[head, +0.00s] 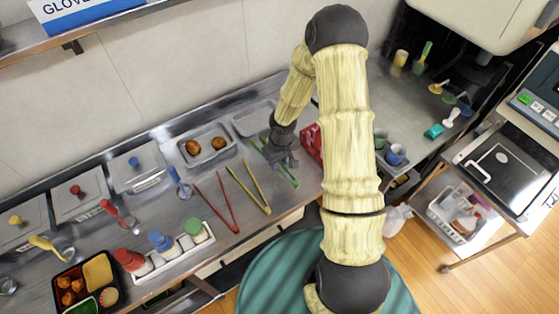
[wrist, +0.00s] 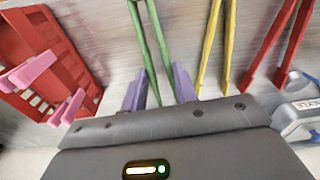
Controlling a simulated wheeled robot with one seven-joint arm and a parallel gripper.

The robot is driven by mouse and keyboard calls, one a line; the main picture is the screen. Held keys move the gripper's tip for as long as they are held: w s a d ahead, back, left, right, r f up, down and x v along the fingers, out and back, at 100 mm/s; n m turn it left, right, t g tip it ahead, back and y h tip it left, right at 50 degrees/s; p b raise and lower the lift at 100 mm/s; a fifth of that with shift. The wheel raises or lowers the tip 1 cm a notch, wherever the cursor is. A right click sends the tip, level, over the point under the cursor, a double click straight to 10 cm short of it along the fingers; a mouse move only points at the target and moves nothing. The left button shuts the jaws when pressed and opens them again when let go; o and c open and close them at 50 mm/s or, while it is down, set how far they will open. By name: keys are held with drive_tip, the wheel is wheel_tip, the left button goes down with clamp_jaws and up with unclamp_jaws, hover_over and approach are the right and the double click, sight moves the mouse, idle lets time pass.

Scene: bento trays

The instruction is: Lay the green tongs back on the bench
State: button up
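The green tongs (head: 288,175) lie low along the bench (head: 295,203), right of the yellow tongs. My gripper (head: 282,158) is directly over them and hides their middle in the head view. In the wrist view the green tongs (wrist: 154,60) run down between my two purple fingertips (wrist: 159,88). Their legs draw together there, unlike the spread legs of the other tongs, so my gripper looks shut on them. I cannot tell whether they touch the bench.
Yellow tongs (head: 262,203) and red tongs (head: 231,217) lie close on the left. A red basket (head: 310,143) stands close on the right; it shows in the wrist view (wrist: 52,40). Metal trays (head: 208,158) line the back. Some bare bench lies in front of the green tongs.

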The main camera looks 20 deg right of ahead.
drive_tip(key=shift+f+b, duration=2.65)
drive_tip(key=shift+f, duration=0.75)
drive_tip(key=shift+f, duration=0.25)
drive_tip(key=o, duration=1.1)
drive_tip(key=shift+c, duration=0.2)
drive_tip(key=shift+r, duration=0.15)
wheel_tip(320, 180, up, 17)
drive_tip(key=shift+s+d+p, duration=0.2)
drive_tip(key=shift+s+p, duration=0.15)
drive_tip(key=shift+s, duration=0.1)
drive_tip(key=shift+r, duration=0.1)
drive_tip(key=s+r+m+t, duration=0.1)
drive_tip(key=s+r+m, duration=0.1)
drive_tip(key=s, duration=0.4)
drive_tip(key=s+r+m, duration=0.2)
drive_tip(key=s+r, duration=0.3)
drive_tip(key=s, duration=0.2)
drive_tip(key=shift+s+a+r+t, duration=0.2)
drive_tip(key=shift+a+r+t, duration=0.05)
drive_tip(key=shift+t, duration=0.15)
